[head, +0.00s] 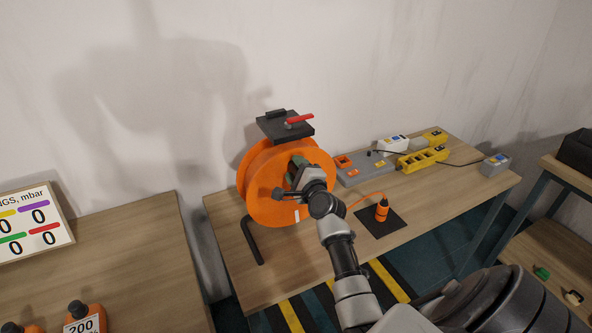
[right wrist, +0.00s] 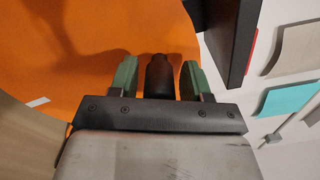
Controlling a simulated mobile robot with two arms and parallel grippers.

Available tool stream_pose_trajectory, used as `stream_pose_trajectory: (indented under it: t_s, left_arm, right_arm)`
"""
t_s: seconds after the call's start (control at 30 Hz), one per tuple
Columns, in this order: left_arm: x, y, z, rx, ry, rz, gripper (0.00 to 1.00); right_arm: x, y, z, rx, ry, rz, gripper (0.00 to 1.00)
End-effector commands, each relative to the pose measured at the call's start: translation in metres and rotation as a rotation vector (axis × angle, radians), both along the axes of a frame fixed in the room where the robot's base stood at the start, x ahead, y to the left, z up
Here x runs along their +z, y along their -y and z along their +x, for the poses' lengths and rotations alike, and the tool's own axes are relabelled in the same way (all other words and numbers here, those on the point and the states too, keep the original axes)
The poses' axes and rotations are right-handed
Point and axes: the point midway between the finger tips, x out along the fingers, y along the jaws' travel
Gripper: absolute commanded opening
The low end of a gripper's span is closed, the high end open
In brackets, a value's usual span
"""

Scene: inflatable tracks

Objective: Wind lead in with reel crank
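The orange cable reel (head: 258,205) stands upright on the wooden bench, with a black top plate (head: 272,125) carrying a red lever (head: 299,119). Its orange lead (head: 368,197) runs right to an orange connector (head: 382,211) standing on a black mat (head: 378,226). My right gripper (head: 298,170) is at the reel's front face. In the right wrist view its green fingers (right wrist: 160,78) stand on both sides of the black crank knob (right wrist: 160,76), with narrow gaps showing. The rest of the crank is hidden behind the gripper. My left gripper is not in view.
A grey panel (head: 352,178), yellow blocks (head: 423,158) and a grey box (head: 494,165) sit on the bench's right side. A gauge board (head: 32,225) and orange-based items (head: 85,322) are on the left table. The wall is close behind the reel.

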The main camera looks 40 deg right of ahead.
Motion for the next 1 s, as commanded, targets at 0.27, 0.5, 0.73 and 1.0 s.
stream_pose_trajectory:
  t_s: [0.27, 0.5, 0.73, 1.0]
  left_arm:
    - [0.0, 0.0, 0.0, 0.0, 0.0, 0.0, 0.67]
    - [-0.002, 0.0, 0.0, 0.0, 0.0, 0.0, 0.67]
    - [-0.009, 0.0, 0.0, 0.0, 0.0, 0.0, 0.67]
    - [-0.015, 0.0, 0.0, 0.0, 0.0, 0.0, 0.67]
  right_arm:
    - [0.0, -0.001, 0.0, 0.002, -0.001, 0.0, 0.55]
    - [-0.002, -0.005, -0.019, 0.002, -0.001, 0.001, 0.55]
    - [-0.004, -0.016, -0.063, 0.001, -0.002, -0.001, 0.55]
    - [-0.003, -0.024, -0.099, 0.0, -0.001, 0.0, 0.55]
